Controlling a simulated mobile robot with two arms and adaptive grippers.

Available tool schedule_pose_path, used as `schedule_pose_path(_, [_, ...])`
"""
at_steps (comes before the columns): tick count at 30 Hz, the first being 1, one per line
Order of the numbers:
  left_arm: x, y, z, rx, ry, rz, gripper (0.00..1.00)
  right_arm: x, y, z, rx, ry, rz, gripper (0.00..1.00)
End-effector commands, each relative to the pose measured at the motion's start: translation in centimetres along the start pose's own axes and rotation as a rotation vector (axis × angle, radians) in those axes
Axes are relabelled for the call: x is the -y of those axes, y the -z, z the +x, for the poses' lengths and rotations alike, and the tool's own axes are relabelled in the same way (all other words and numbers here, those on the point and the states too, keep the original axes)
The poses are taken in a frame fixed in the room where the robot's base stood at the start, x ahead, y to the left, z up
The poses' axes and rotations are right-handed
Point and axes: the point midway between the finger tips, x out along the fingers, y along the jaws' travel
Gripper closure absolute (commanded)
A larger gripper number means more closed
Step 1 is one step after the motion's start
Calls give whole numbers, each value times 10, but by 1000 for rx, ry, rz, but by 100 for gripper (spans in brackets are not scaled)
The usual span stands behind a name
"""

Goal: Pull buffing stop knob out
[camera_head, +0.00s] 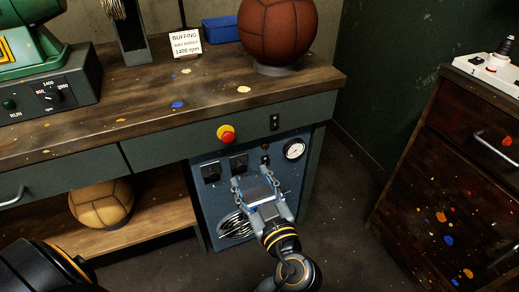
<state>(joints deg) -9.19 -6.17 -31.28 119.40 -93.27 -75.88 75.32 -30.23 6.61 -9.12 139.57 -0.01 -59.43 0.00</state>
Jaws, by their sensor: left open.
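The buffing stop knob (228,136) is a red mushroom button on a yellow base. It sits on the grey-green front edge of the workbench, left of a small black switch plate (275,122). My left gripper (257,180) is open with nothing visible between its fingers. In the picture it is below and a little right of the knob, apart from it, in front of the blue control panel (212,205). My right gripper is not in view.
The panel carries black switches (211,171), a round gauge (294,149) and a vent (236,226). A brown ball (278,30) and a buffing sign (185,44) stand on the bench. A tan ball (101,203) sits on the lower shelf. A paint-spotted cabinet (450,170) stands right, beyond open floor.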

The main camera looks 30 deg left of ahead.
Motion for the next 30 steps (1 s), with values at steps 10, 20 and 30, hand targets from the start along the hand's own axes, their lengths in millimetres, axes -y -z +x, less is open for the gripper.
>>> schedule_pose_path(10, [6,13,35,-29,22,-41,44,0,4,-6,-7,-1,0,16])
schedule_pose_path(20, [7,13,105,-28,20,-37,44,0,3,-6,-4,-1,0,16])
schedule_pose_path(30, [8,13,136,-23,18,-37,44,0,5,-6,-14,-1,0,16])
